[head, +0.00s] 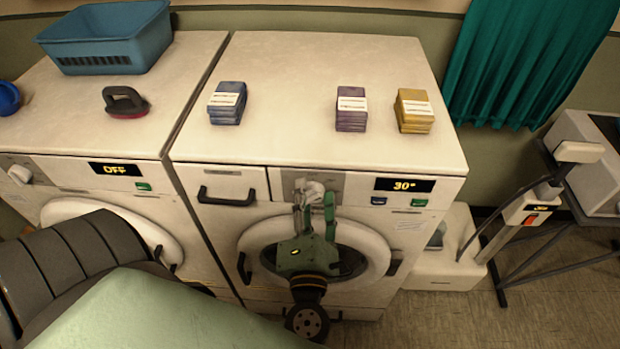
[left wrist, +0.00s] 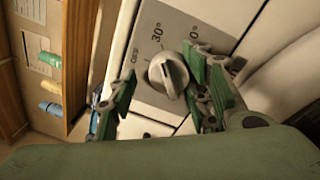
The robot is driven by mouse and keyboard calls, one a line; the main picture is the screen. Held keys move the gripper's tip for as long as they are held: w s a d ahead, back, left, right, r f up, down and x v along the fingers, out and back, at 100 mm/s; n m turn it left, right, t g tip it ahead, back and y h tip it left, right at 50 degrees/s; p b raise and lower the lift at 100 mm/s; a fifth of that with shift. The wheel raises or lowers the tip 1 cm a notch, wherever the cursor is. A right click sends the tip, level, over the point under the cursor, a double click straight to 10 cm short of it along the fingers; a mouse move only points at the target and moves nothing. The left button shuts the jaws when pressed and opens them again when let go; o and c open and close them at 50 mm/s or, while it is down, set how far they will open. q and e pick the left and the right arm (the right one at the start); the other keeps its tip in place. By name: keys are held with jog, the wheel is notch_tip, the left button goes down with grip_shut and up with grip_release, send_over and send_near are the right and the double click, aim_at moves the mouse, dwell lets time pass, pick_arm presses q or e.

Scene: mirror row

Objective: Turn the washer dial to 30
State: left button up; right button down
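The washer (head: 400,180) has a lit display (head: 404,185) that reads 30°. Its pale dial (head: 312,187) sits on a grey panel left of the display, partly covered by my left gripper's fingers in the head view. My left gripper (head: 315,212) is in front of the washer door, fingers pointing up at the dial. In the left wrist view, the dial (left wrist: 168,75) shows between the spread fingers of the gripper (left wrist: 160,95), with OFF and 30° printed around it. The right finger is close to the dial; contact is unclear. The left finger stands apart. My right gripper is not in view.
A second machine (head: 140,205) at left has a display reading OFF. Blue (head: 228,103), purple (head: 351,108) and yellow (head: 414,111) stacks stand on the washer top. A blue basket (head: 110,38) and a dark-handled item (head: 125,102) sit on the left machine. A drawer handle (head: 227,196) projects left of the dial.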

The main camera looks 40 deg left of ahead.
pick_arm(q)
jog(key=shift+d+f, duration=0.1)
jog(key=shift+f, duration=0.05)
jog(key=shift+s+d, duration=0.1)
jog(key=shift+s, duration=0.05)
jog(key=v, duration=1.1)
jog(key=shift+s, duration=0.25)
jog(key=shift+d, duration=0.15)
